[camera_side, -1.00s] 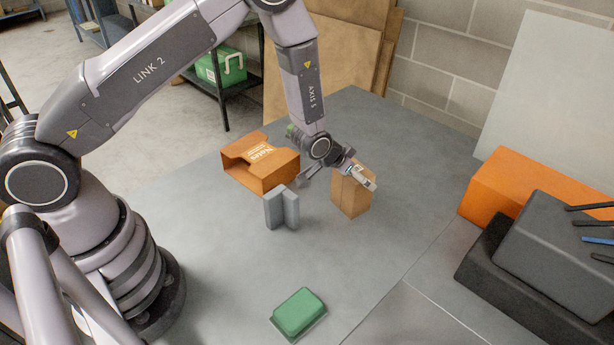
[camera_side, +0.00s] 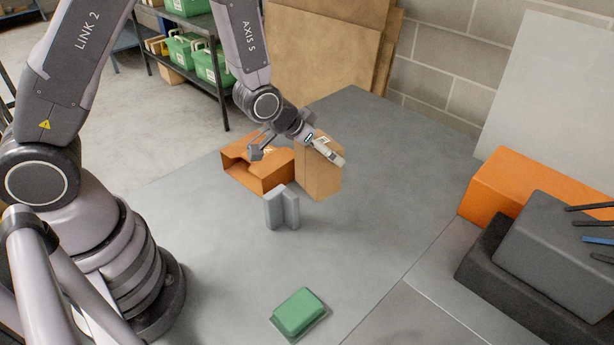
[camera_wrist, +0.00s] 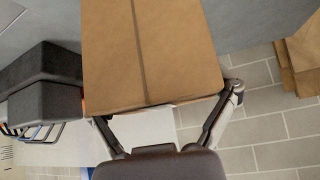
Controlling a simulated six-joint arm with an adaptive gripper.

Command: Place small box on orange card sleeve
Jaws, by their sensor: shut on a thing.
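The small box (camera_side: 318,170) is a brown cardboard box. My gripper (camera_side: 295,152) is shut on it, with one finger on its near right side. In the side view the box looks lifted above the grey table, upright or nearly so. The box (camera_wrist: 150,50) fills the upper middle of the wrist view between my gripper's fingers (camera_wrist: 170,108). The orange card sleeve (camera_side: 262,178) lies on the table just left of the box, partly hidden behind my gripper and the box.
A grey angled block (camera_side: 282,208) stands just in front of the sleeve. A green box (camera_side: 299,311) lies near the table's front. The table's middle is clear.

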